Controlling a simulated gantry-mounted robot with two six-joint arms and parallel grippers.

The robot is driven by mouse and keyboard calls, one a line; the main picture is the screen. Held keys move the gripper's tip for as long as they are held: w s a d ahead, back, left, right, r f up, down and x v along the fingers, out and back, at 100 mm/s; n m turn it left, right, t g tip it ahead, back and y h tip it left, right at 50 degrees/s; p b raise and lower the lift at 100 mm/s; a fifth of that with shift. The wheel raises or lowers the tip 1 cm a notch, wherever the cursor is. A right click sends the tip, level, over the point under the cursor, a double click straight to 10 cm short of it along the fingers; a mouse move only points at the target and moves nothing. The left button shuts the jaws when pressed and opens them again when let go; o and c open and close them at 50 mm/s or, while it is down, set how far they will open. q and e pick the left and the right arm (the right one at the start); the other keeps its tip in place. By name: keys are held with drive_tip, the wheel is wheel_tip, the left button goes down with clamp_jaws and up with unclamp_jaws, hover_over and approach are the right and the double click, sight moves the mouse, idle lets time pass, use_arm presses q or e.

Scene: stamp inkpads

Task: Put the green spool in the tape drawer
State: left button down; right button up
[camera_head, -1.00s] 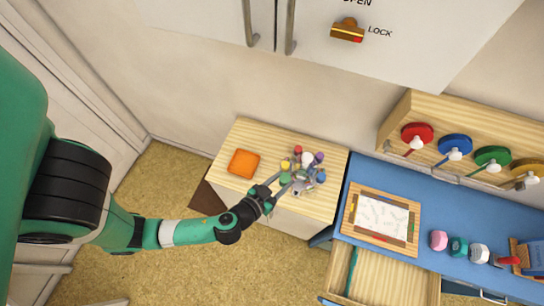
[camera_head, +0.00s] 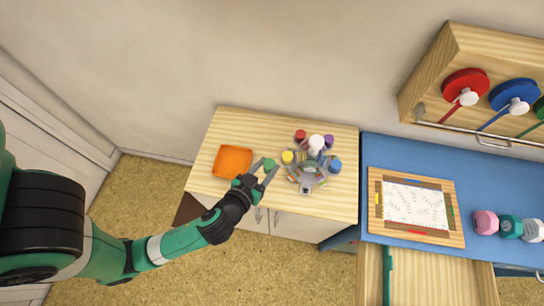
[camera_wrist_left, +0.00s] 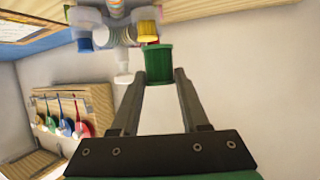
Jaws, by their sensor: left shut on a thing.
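My left gripper (camera_head: 264,172) is shut on the green spool (camera_head: 269,163) over the light wooden cabinet top, just left of the spool holder (camera_head: 308,173). In the left wrist view the green spool (camera_wrist_left: 158,64) sits between the fingertips of the gripper (camera_wrist_left: 159,80). An open wooden drawer (camera_head: 445,278) juts out under the blue desk at the lower right, with a green strip along its left side. I cannot tell from a label whether it is the tape drawer. My right gripper is not in view.
The holder carries several coloured spools, including a yellow one (camera_head: 288,157) and a blue one (camera_head: 335,166). An orange tray (camera_head: 232,161) lies to the left. A wooden-framed board (camera_head: 452,233) and stampers lie on the blue desk. A wooden shelf with coloured discs hangs above.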

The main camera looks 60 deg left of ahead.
sight(266, 164)
use_arm(q)
drive_tip(key=shift+w+a+f+b, duration=0.2)
drive_tip(key=shift+a+f+b, duration=0.2)
drive_tip(key=shift+a+f, duration=0.15)
drive_tip(key=shift+w+a+f+b, duration=0.2)
drive_tip(key=shift+a+f+b, duration=0.15)
drive_tip(key=shift+a+f, duration=0.2)
drive_tip(key=w+a+f, duration=0.1)
drive_tip(key=a+f, duration=0.1)
drive_tip(key=w+a+f+b, duration=0.1)
drive_tip(key=w+a+f, duration=0.1)
drive_tip(key=a, duration=0.1)
drive_tip(key=w+a+f+b, duration=0.1)
drive_tip(key=a+f, duration=0.1)
drive_tip(key=a, duration=0.1)
drive_tip(key=shift+w+a+f, duration=0.2)
drive_tip(key=shift+w+f, duration=0.05)
drive_tip(key=shift+f, duration=0.05)
drive_tip(key=shift+a+f+b, duration=0.2)
drive_tip(key=shift+f+b, duration=0.75)
drive_tip(key=shift+f, duration=0.85)
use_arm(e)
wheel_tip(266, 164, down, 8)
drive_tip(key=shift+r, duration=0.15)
use_arm(q)
drive_tip(key=shift+w, duration=0.1)
drive_tip(key=shift+f, duration=0.1)
drive_tip(key=shift+c, duration=2)
unclamp_jaws()
